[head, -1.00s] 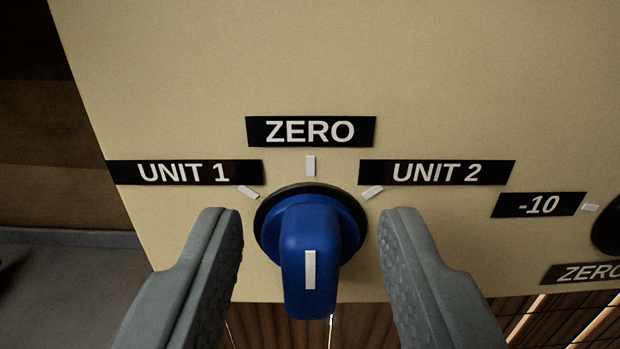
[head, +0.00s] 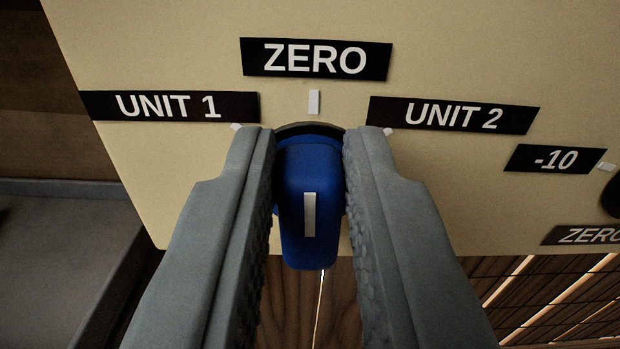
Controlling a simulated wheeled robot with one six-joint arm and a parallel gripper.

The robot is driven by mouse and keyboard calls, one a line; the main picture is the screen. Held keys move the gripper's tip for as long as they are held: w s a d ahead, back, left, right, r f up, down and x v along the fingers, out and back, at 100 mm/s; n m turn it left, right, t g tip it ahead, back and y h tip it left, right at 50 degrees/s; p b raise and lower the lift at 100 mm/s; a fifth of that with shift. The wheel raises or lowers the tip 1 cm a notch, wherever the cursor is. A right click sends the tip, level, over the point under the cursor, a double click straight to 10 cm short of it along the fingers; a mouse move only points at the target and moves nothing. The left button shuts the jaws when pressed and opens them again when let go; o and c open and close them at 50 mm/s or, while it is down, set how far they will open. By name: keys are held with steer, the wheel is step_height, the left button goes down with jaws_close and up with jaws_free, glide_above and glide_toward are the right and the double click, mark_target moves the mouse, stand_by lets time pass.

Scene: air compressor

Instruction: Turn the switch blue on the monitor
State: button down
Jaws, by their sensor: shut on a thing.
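The blue switch (head: 310,225) is a rotary knob on the beige monitor panel (head: 170,60). The white mark on its handle lines up with the tick under the ZERO label (head: 316,59). The UNIT 1 label (head: 169,106) is at its left and the UNIT 2 label (head: 453,115) at its right. My gripper (head: 309,150) has its two grey fingers on either side of the knob's handle, shut on it. The fingers hide the sides of the knob's round base and part of the side ticks.
A second dark knob (head: 612,200) is partly in view at the right edge, with a -10 label (head: 555,159) and another ZERO label (head: 582,234).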

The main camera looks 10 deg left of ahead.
steer(key=n, duration=0.5)
steer(key=shift+s+a+f, duration=0.1)
steer(key=shift+a+f, duration=0.05)
steer(key=shift+a, duration=0.25)
steer(key=shift+a+f+n, duration=0.1)
steer(key=shift+a+n, duration=0.05)
steer(key=shift+n, duration=0.95)
steer(key=shift+a+f+n, duration=0.1)
steer(key=shift+n, duration=1)
steer(key=c, duration=1.3)
jaws_free()
steer(key=shift+s, duration=0.15)
steer(key=s+d, duration=0.1)
steer(key=s, duration=0.4)
steer(key=s+d, duration=0.1)
steer(key=s, duration=0.5)
steer(key=s+d, duration=0.1)
steer(key=s, duration=0.4)
steer(key=shift+s+d, duration=0.2)
steer(key=shift+s, duration=0.2)
